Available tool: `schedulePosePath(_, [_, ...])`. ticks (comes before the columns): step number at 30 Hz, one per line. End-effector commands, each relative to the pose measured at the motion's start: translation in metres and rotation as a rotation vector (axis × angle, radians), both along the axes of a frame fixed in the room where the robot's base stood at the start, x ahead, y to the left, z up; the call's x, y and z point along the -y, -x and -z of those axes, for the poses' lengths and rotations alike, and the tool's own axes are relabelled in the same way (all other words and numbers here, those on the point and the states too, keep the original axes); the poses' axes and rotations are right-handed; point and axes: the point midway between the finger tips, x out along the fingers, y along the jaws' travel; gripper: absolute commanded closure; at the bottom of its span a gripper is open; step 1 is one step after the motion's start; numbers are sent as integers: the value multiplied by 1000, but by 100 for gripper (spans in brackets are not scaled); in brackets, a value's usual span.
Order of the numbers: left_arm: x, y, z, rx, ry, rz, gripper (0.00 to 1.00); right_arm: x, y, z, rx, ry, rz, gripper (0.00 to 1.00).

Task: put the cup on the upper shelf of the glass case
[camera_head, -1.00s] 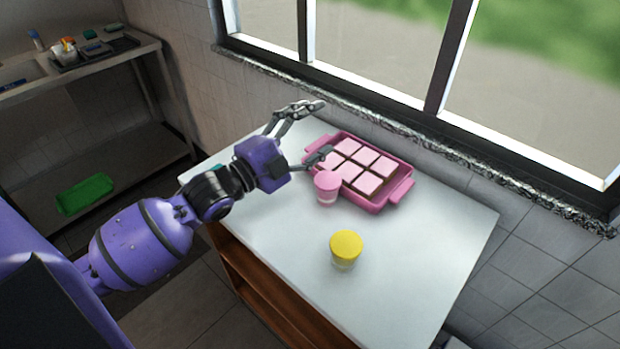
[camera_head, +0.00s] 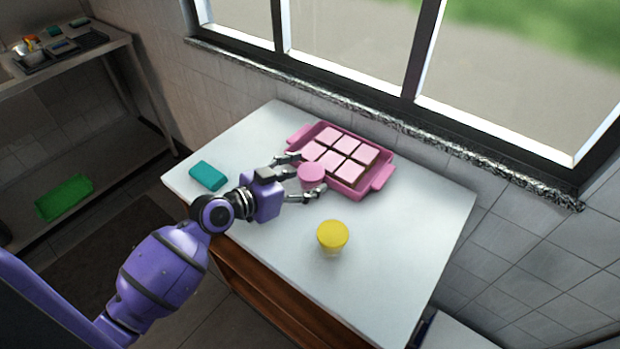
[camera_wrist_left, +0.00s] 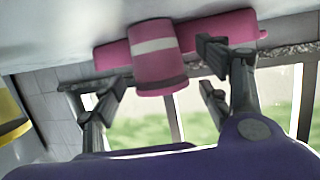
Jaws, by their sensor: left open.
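A cup with a pink lid (camera_head: 312,176) stands on the white table at the near side of a pink tray. My left gripper (camera_head: 309,174) is open, with one finger on each side of this cup. In the left wrist view, which looks upside down, the pink cup (camera_wrist_left: 158,60) with a white band sits between the spread fingers, apparently not squeezed. A second cup with a yellow lid (camera_head: 333,236) stands nearer the table's front; part of it shows at the wrist view's left edge (camera_wrist_left: 8,115). No glass case is in view. My right gripper is not in view.
The pink tray (camera_head: 381,178) holds several pink-topped squares just behind the pink cup. A teal block (camera_head: 208,175) lies on the white table (camera_head: 400,230) at left. A window and tiled wall bound the back. The table's right part is clear.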

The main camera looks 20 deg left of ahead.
Motion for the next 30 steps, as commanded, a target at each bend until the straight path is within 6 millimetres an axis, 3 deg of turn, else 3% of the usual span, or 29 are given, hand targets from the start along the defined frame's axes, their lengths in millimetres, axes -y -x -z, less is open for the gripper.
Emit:
schedulePosePath(10, [4,-6,5,-3,-2,0,32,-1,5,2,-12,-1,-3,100])
schedulePosePath(21, [4,-6,4,-1,-2,0,81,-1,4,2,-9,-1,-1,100])
schedulePosePath(23, [4,-6,4,0,-1,0,86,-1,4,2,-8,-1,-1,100])
schedulePosePath(30, [4,-6,1,1,-2,1,86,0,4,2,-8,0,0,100])
